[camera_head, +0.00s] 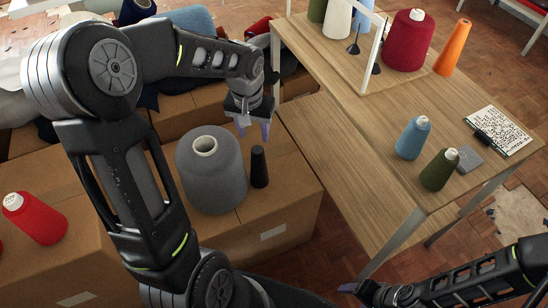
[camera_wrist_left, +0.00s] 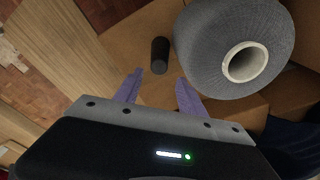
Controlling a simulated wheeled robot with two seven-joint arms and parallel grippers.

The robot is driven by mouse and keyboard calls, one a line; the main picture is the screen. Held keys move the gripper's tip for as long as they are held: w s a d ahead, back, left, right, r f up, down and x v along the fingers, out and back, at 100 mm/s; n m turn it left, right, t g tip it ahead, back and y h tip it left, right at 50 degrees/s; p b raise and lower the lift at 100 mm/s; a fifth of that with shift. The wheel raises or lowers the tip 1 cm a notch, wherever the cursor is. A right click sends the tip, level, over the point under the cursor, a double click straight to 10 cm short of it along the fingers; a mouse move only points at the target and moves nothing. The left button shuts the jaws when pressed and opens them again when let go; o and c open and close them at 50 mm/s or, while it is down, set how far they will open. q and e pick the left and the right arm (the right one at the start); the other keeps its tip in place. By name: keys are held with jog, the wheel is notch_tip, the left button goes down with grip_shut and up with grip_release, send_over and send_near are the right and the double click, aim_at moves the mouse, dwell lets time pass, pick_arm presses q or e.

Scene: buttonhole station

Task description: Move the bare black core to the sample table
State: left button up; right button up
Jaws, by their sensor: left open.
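The bare black core (camera_head: 259,167) stands upright on a cardboard box, just right of a large grey cone of yarn (camera_head: 211,172). In the left wrist view the black core (camera_wrist_left: 160,56) shows beyond the fingertips, close to the grey cone (camera_wrist_left: 236,48). My left gripper (camera_head: 254,130) is open and empty, above and behind the core; its purple fingers (camera_wrist_left: 158,90) are spread apart. The sample table (camera_head: 340,150) is the wooden table to the right. My right gripper (camera_head: 350,288) is at the bottom right, and its finger opening is not clear.
A blue cone (camera_head: 413,138), a green cone (camera_head: 439,169), a grey square (camera_head: 470,158) and a written sheet (camera_head: 499,132) are on the table. Red (camera_head: 408,42) and orange (camera_head: 453,48) cones stand at the back. The table's near-left part is clear.

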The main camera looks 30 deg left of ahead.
pick_arm(q)
jog(key=shift+f, duration=0.1)
jog(key=s+d+f+m+h, duration=0.2)
jog(key=s+d+f+h, duration=0.15)
jog(key=d+f, duration=1.25)
jog(key=s+d+f+h, duration=0.1)
jog(key=s+d+f, duration=0.9)
jog(key=s, duration=0.4)
jog(key=shift+d+n+g, duration=0.3)
jog(key=shift+d, duration=0.4)
jog(key=shift+f, duration=0.1)
jog(key=shift+c, duration=0.6)
